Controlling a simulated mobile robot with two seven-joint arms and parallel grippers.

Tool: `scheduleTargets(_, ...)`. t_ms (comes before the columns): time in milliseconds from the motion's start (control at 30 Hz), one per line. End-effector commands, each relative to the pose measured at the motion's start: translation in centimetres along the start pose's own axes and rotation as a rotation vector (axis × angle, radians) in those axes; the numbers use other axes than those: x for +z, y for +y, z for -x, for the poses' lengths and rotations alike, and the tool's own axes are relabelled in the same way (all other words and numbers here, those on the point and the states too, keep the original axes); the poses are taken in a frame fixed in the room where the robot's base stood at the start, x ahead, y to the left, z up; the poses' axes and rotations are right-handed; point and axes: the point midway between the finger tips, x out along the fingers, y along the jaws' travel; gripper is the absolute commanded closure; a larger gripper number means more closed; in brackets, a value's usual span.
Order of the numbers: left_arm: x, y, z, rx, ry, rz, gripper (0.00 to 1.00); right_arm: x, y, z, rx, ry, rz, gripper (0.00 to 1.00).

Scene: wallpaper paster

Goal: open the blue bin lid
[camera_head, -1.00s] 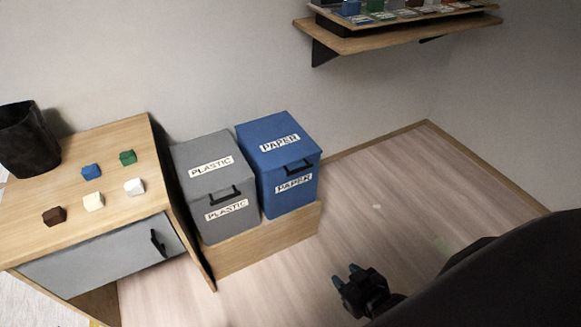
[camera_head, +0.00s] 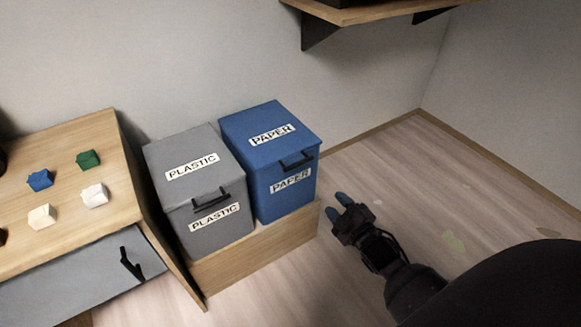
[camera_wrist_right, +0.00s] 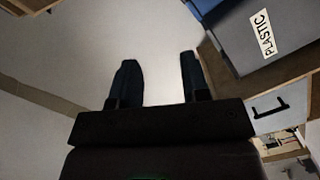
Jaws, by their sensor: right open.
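The blue bin (camera_head: 285,185) labelled PAPER stands on a low wooden platform. Its lid (camera_head: 262,129) is closed, with a black handle (camera_head: 296,160) at the front edge. My right gripper (camera_head: 338,205) is open and empty, to the right of the blue bin and apart from it. In the right wrist view its two fingers (camera_wrist_right: 158,80) are spread with nothing between them. A corner of the blue bin (camera_wrist_right: 204,5) shows at the top of that view. My left gripper is not in view.
A grey bin (camera_head: 215,228) labelled PLASTIC, lid closed, stands directly left of the blue bin. A wooden cabinet (camera_head: 70,215) with several small blocks is at the left. A wall shelf (camera_head: 365,12) hangs above.

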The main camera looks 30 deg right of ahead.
Motion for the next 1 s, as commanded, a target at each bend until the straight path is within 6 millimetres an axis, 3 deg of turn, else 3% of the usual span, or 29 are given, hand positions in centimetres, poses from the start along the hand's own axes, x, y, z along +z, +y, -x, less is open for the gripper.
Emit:
scheduleTargets(33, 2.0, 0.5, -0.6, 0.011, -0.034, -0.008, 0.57, 1.8, -2.1, -1.3, 0.003, 0.007, 0.063, 0.58)
scheduleTargets(200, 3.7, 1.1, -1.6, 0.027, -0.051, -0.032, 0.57, 3.9, -3.5, -6.0, 0.090, 0.072, 0.271, 0.58)
scheduleTargets(400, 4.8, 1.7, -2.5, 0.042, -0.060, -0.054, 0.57, 5.3, -4.6, -10.1, 0.187, 0.123, 0.466, 0.58)
scheduleTargets(767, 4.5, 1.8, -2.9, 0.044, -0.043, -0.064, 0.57, 5.2, -4.0, -13.0, 0.255, 0.150, 0.565, 0.58)
scheduleTargets(1000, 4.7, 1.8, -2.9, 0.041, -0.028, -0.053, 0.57, 4.4, -3.4, -16.4, 0.254, 0.151, 0.564, 0.58)
